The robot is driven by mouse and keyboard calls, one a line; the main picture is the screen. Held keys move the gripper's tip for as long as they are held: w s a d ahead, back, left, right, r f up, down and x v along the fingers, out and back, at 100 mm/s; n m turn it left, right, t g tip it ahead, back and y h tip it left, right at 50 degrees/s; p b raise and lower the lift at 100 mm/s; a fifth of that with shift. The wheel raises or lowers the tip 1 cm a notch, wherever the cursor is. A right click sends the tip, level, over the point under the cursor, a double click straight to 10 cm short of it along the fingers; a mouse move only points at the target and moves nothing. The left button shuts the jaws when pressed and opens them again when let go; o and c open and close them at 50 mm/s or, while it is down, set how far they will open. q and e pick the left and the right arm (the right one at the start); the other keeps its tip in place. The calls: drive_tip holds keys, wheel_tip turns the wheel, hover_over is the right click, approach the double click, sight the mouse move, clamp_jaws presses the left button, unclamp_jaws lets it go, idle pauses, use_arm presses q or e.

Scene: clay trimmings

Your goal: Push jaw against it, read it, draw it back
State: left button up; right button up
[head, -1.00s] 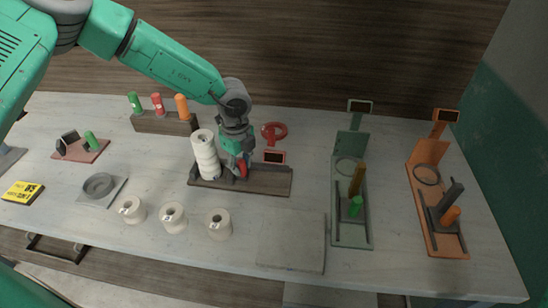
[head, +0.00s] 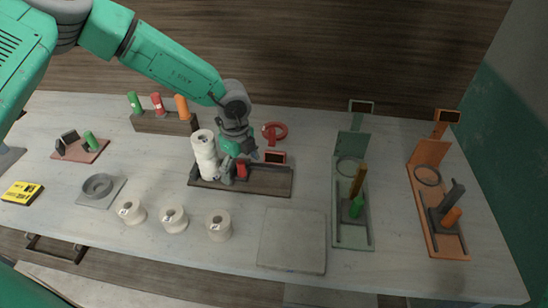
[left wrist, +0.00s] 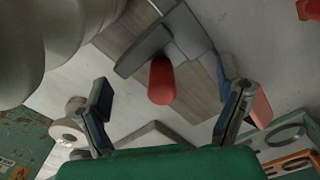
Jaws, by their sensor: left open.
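A dark gauge base (head: 270,185) holds a leaning stack of white rolls (head: 207,155) at its left end. A red handle (head: 241,170) stands just right of the stack; it also shows in the left wrist view (left wrist: 162,80), on a grey jaw (left wrist: 165,40). Whether the jaw touches the stack I cannot tell. A small display (head: 274,157) stands behind the base; its reading is too small to make out. My left gripper (head: 241,163) is open above the handle; in the left wrist view its fingers (left wrist: 165,105) are spread either side of it. My right gripper is out of view.
Green (head: 352,235) and orange (head: 450,245) gauges stand to the right. Several loose white rolls (head: 220,225) and a flat grey slab (head: 292,262) lie in front. A rack with coloured handles (head: 165,123) and a red ring (head: 274,132) are behind.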

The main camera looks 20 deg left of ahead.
use_arm(q)
wheel_tip(320, 180, up, 7)
drive_tip(key=p, duration=0.5)
drive_tip(key=shift+w+p, duration=0.1)
drive_tip(key=shift+p, duration=0.2)
drive_tip(key=shift+f, duration=0.1)
